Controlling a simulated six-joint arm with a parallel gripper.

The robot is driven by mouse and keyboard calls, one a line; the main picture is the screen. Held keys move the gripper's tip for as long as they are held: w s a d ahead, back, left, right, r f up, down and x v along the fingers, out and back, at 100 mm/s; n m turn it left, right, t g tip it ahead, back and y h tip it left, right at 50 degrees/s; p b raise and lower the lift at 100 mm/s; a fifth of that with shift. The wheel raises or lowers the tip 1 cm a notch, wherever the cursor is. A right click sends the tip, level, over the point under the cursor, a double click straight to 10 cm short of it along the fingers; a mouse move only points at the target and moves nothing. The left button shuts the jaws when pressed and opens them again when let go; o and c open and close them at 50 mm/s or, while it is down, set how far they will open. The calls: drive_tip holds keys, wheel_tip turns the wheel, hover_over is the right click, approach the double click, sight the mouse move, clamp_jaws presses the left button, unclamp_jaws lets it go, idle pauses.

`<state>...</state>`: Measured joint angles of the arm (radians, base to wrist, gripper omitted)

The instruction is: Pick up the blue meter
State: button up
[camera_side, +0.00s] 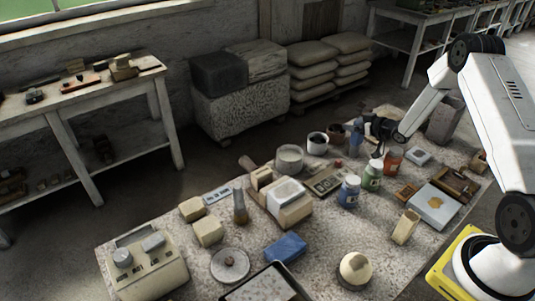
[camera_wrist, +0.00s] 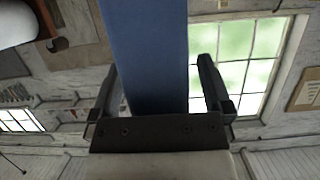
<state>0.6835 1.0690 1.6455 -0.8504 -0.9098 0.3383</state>
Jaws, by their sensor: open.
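My gripper (camera_side: 372,128) is at the back of the table in the side view, over a small blue upright thing (camera_side: 355,142). In the wrist view my gripper (camera_wrist: 160,92) is open, with a finger on each side of a broad blue shape (camera_wrist: 145,50). Narrow gaps seem to show between the blue shape and the fingers. A blue box-like thing (camera_side: 286,247) lies at the front middle of the table, well away from my gripper. I cannot tell for sure which blue thing is the meter.
The speckled table (camera_side: 330,232) is crowded. Near my gripper stand a blue jar (camera_side: 349,191), a green jar (camera_side: 372,176), an orange jar (camera_side: 393,160) and a dark-filled white cup (camera_side: 317,143). A beige device (camera_side: 145,268) is at front left, a pale sphere (camera_side: 355,268) at the front.

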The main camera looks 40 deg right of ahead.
clamp_jaws()
drive_tip(key=shift+r, duration=0.15)
drive_tip(key=shift+r, duration=0.75)
drive_tip(key=s+a+r, duration=0.5)
drive_tip(key=s+r, duration=0.6)
drive_tip(key=s, duration=0.1)
drive_tip(key=shift+s+a, duration=0.4)
drive_tip(key=shift+r, duration=0.1)
